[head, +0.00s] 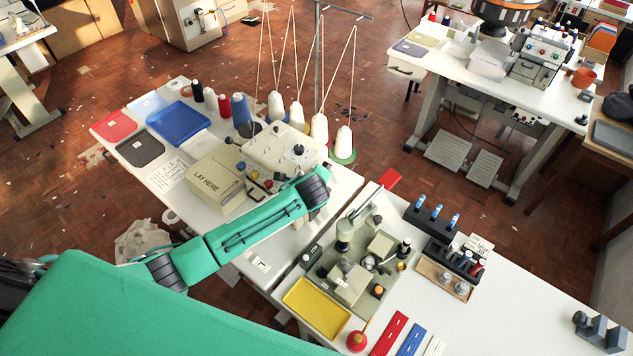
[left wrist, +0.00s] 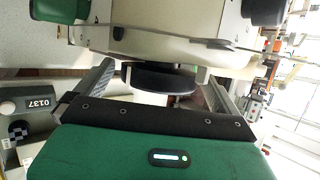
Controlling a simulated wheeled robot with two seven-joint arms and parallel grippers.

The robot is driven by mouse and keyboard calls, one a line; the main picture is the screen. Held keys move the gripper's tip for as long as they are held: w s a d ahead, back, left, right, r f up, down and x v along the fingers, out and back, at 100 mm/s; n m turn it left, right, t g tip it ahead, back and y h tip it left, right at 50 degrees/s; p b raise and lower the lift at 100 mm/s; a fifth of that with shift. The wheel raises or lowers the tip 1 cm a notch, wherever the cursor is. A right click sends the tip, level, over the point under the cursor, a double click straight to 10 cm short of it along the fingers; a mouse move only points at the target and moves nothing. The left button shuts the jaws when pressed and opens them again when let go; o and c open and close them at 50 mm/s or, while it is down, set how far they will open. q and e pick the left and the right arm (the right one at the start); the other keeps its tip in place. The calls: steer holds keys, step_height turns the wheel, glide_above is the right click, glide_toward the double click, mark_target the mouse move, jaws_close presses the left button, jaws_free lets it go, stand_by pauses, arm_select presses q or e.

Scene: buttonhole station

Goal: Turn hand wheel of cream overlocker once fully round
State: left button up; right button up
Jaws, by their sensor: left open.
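The cream overlocker (head: 280,148) stands on the left white table behind my left forearm, with thread cones (head: 319,127) at its back. Its hand wheel is hidden in the head view. In the left wrist view the cream machine body (left wrist: 170,45) fills the top, and the black hand wheel (left wrist: 162,80) sticks out below it. My left gripper (left wrist: 160,70) is open, with one grey finger on each side of the wheel. Gaps show between the wheel and both fingers, so I see no grip. My right gripper is in neither view.
A second station with a yellow tray (head: 316,306) stands close on the right. A counter reading 0137 (left wrist: 38,103) shows left in the wrist view.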

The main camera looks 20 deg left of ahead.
arm_select(q)
steer(key=shift+a, duration=0.1)
steer(key=c, duration=0.9)
steer(key=shift+r, duration=0.1)
steer(key=g, duration=0.3)
steer(key=w+m+g+y, duration=0.1)
steer(key=shift+d+r+g, duration=0.25)
steer(key=shift+g, duration=0.05)
steer(key=g, duration=0.1)
steer(key=g+y, duration=0.1)
steer(key=g, duration=0.1)
steer(key=shift+w+d+m, duration=0.1)
steer(key=shift+w+m, duration=0.2)
steer(key=shift+w+d+f+g+y+b, duration=0.1)
steer(key=shift+w+f+g+y+b, duration=0.1)
steer(key=shift+g+y+b, duration=0.45)
steer(key=shift+w+f+m+g+b, duration=0.1)
steer(key=shift+m+g+b, duration=0.3)
steer(key=shift+g+b, duration=0.45)
steer(key=shift+w+d+m+g+y+b, duration=0.15)
steer(key=shift+g+y+b, duration=0.25)
steer(key=shift+g+b, duration=0.5)
steer(key=shift+w+a+m+g+y+b, duration=0.15)
steer(key=shift+g+y+b, duration=0.35)
steer(key=shift+b, duration=0.6)
